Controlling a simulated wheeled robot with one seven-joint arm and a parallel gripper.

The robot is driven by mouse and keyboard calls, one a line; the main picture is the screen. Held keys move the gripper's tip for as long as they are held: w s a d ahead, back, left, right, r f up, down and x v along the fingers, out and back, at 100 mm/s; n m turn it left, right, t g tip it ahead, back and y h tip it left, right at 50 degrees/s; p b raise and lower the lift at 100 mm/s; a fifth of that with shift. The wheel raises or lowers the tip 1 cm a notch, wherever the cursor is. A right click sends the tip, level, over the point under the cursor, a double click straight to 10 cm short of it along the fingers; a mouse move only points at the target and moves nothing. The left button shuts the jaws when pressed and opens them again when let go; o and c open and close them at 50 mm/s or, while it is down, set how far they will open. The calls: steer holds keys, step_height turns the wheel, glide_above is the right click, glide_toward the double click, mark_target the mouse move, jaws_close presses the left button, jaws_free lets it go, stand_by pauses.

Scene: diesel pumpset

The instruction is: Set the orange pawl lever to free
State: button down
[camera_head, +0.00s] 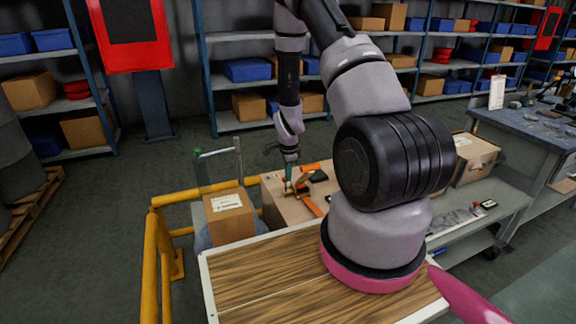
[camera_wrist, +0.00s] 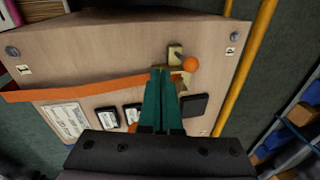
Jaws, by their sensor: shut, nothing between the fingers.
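The orange pawl lever shows in the wrist view as an orange ball knob (camera_wrist: 191,64) beside a small brass-coloured bracket (camera_wrist: 174,54) on a beige panel (camera_wrist: 110,50). My gripper (camera_wrist: 166,72) has green fingers, pressed together and empty. Its tips are just left of the knob and slightly below it, over the lower part of the bracket. I cannot tell whether they touch the lever. The fingers hide part of the bracket and panel. In the head view my gripper (camera_head: 289,187) is over the beige box-like unit (camera_head: 283,207), and the lever is too small to make out clearly.
An orange strip (camera_wrist: 80,88) crosses the panel to the left of the fingers. Dark plates and a white label (camera_wrist: 66,121) lie below it. A cardboard box (camera_head: 229,217) and yellow railing (camera_head: 151,255) stand left of the unit. A wooden-topped surface (camera_head: 265,280) is in front.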

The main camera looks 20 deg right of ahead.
mark_target(284, 177)
steer(key=w+f, duration=0.1)
steer(key=w, duration=0.1)
steer(key=w+d+f, duration=0.1)
steer(key=w+f, duration=0.1)
steer(key=shift+f, duration=0.3)
steer(key=shift+w+g, duration=1.4)
steer(key=shift+w, duration=0.5)
steer(key=shift+w+f, duration=0.2)
steer(key=shift+w, duration=0.3)
steer(key=shift+w+f, duration=0.15)
steer(key=shift+w, duration=0.35)
steer(key=shift+w, duration=0.1)
